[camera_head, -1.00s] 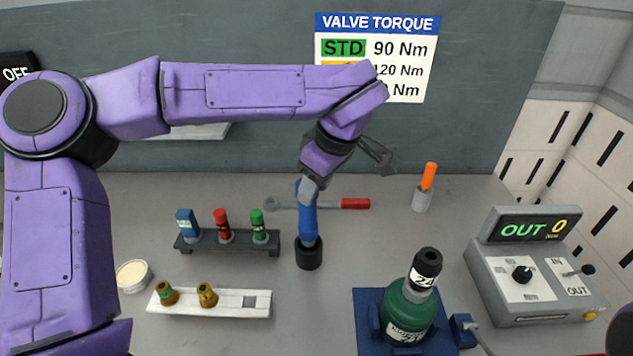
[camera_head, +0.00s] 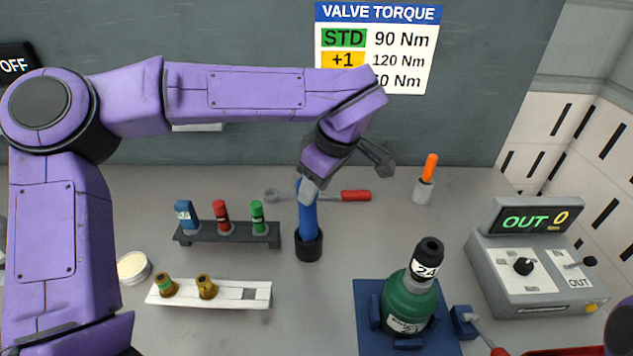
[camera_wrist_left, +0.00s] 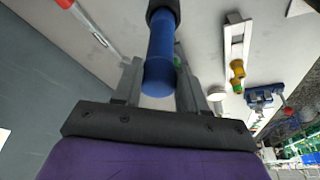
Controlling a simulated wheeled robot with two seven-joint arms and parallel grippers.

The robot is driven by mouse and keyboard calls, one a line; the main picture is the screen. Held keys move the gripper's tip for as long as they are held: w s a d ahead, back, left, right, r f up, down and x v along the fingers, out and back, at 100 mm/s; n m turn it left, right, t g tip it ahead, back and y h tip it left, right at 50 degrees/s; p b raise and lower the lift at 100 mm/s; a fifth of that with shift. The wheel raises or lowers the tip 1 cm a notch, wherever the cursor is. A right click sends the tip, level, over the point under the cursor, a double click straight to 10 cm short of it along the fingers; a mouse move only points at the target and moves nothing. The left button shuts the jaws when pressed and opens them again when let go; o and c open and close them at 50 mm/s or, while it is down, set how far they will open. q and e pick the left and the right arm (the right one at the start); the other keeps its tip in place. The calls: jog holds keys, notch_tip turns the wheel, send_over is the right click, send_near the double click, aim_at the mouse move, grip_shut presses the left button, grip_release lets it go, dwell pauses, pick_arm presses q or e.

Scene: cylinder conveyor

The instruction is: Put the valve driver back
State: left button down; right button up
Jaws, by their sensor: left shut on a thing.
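The valve driver, which I take to be the blue-handled tool (camera_head: 308,218), stands upright in the middle of the bench. Its lower end is a black cylindrical part (camera_head: 308,247); I cannot tell whether that is its head or a holder. My left gripper (camera_head: 309,187) is shut on the top of the blue handle from above. In the left wrist view the blue handle (camera_wrist_left: 158,65) sits between the two fingers, its black end pointing away. My right gripper is out of view; only a purple piece of my arm shows at the lower right.
A rack (camera_head: 225,236) with blue, red and green pieces stands left of the tool. A white tray (camera_head: 235,295) is in front. A red-handled wrench (camera_head: 350,196) lies behind. A green cylinder (camera_head: 405,305) sits in a blue base at right, near a grey control box (camera_head: 535,275).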

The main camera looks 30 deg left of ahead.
pick_arm(q)
jog(key=shift+f+b, duration=0.6)
jog(key=shift+f, duration=1)
jog(key=c, duration=0.5)
grip_release()
jog(key=shift+c, duration=0.2)
notch_tip(320, 180, up, 6)
jog(key=p, duration=0.8)
send_over(316, 199)
